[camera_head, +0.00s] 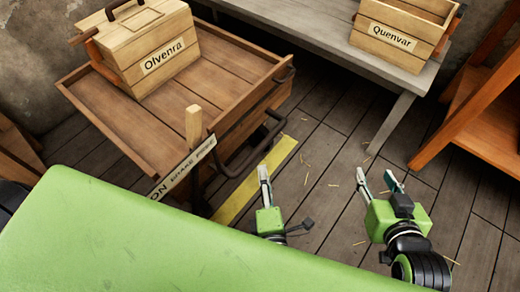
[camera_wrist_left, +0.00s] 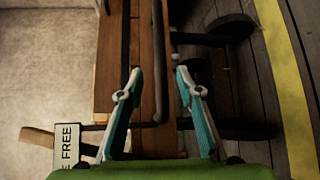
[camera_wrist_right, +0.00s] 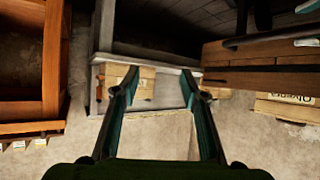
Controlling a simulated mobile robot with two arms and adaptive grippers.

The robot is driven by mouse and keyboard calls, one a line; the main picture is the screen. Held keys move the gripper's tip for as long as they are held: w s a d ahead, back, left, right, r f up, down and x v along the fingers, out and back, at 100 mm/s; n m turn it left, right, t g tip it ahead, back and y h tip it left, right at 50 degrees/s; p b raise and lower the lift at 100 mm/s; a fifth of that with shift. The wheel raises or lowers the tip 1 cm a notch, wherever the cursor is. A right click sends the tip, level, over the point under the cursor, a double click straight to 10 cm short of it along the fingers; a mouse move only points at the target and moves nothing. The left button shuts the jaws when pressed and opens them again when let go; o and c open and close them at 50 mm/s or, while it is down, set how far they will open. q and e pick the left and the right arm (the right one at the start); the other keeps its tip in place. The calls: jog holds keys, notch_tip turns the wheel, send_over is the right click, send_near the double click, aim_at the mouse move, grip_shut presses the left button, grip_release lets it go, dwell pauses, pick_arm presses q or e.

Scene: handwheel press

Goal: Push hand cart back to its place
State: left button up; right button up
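The wooden hand cart (camera_head: 135,115) stands at the left of the head view, with a dark metal handle (camera_head: 262,145) on its right end. A wooden brake lever (camera_head: 194,125) rises by a sign reading ON BRAKE FREE (camera_head: 185,170), nearer the FREE end. My left gripper (camera_head: 264,174) is open and empty near the handle. In the left wrist view the dark handle bar (camera_wrist_left: 160,70) shows beyond and between the spread fingers, apparently not gripped. My right gripper (camera_head: 377,180) is open and empty over the floor, farther right from the cart.
A lidded box labelled Olvenra (camera_head: 150,55) sits on the cart. A yellow floor line (camera_head: 258,182) runs beside the cart. A grey bench (camera_head: 330,38) holds the Quenvar crate (camera_head: 400,40); an orange-brown shelf (camera_head: 480,110) stands right. Plank floor between is clear except straw.

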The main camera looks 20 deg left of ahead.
aim_at(260, 153)
pick_arm(q)
jog(key=b+x, duration=0.1)
jog(key=x, duration=1)
jog(key=shift+d+b, duration=0.1)
jog(key=shift+b, duration=0.25)
jog(key=shift+w+a, duration=0.2)
jog(key=shift+w, duration=0.2)
pick_arm(e)
jog(key=w+a+r+t+y, duration=0.1)
jog(key=w+r+t, duration=0.3)
jog(key=r, duration=0.5)
jog(key=shift+a+r+t+y, duration=0.3)
jog(key=shift+a+t+y, duration=0.1)
jog(key=shift+a+t, duration=0.3)
pick_arm(q)
grip_shut()
